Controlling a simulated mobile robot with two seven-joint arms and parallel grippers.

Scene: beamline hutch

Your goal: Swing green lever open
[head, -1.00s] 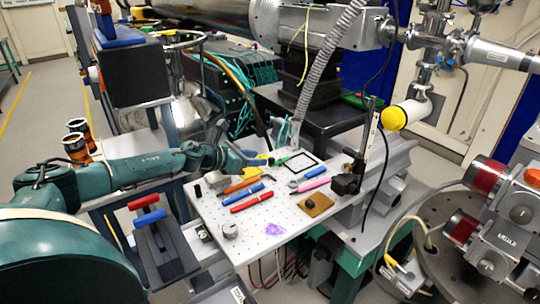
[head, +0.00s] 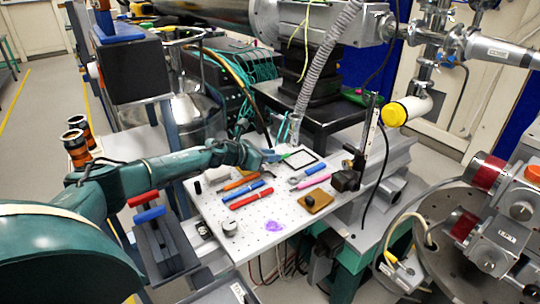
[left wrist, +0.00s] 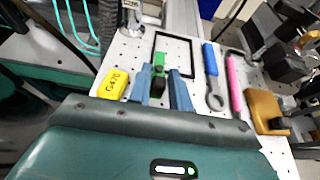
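The green lever (left wrist: 159,60) stands on the perforated white board in the left wrist view, with a dark part (left wrist: 158,84) below it. In the head view only a small green piece of the lever (head: 285,156) shows beyond my gripper. My left gripper (head: 274,156) reaches in from the left, low over the board's far left part. In the left wrist view its two blue fingers (left wrist: 162,82) are apart, one on each side of the lever's line, with visible gaps. Contact with the lever cannot be made out. My right gripper is not in view.
A yellow labelled block (left wrist: 113,84) sits just left of the fingers. A black square frame (left wrist: 176,55) lies behind. A blue wrench (left wrist: 211,72), a pink tool (left wrist: 235,85) and a brown block (left wrist: 266,110) lie to the right. Red and blue bars (head: 250,195) lie nearer on the board.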

